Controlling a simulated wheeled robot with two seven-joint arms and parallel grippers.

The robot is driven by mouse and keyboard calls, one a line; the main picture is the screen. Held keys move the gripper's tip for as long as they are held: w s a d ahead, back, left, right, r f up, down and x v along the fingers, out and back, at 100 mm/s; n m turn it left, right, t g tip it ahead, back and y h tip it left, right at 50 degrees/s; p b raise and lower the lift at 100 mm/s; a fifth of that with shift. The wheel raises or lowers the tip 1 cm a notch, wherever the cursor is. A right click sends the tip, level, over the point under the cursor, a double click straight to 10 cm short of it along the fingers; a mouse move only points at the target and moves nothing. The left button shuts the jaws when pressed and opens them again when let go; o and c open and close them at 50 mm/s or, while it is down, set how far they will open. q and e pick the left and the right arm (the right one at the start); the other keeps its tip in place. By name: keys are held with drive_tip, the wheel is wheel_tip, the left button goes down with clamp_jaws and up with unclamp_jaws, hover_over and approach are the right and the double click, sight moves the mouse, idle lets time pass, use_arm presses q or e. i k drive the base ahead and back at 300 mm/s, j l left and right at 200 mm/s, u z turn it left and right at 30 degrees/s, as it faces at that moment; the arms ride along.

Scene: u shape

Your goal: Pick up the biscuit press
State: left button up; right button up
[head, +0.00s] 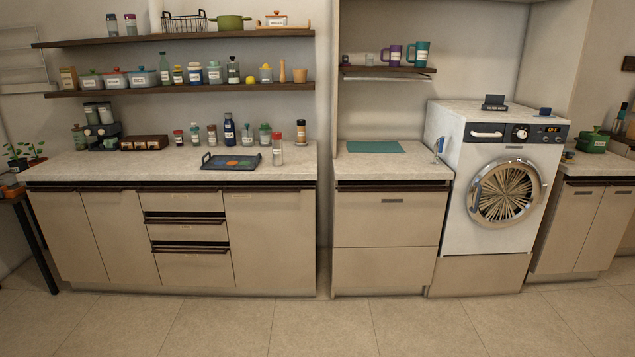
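I cannot single out the biscuit press with certainty, as many items on the counters and shelves are small. A clear, labelled cylinder with a red top (277,150) stands upright at the right end of the left counter, beside a dark tray (231,162). A small blue-and-white upright item (438,149) stands at the right end of the middle counter, near the washing machine. I cannot tell whether either is the press. Neither of my grippers shows in the head view.
The left counter (140,172) holds several bottles along its back, under two loaded shelves. The middle counter has a teal mat (375,147) and clear space at its front. A washing machine (506,195) stands right of it. The tiled floor (300,325) in front is free.

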sight(276, 148)
drive_tip(key=i+z, duration=0.25)
drive_tip(key=i, duration=0.65)
drive_tip(key=i+j+z, duration=0.1)
drive_tip(key=i+z, duration=0.2)
drive_tip(key=i, duration=0.55)
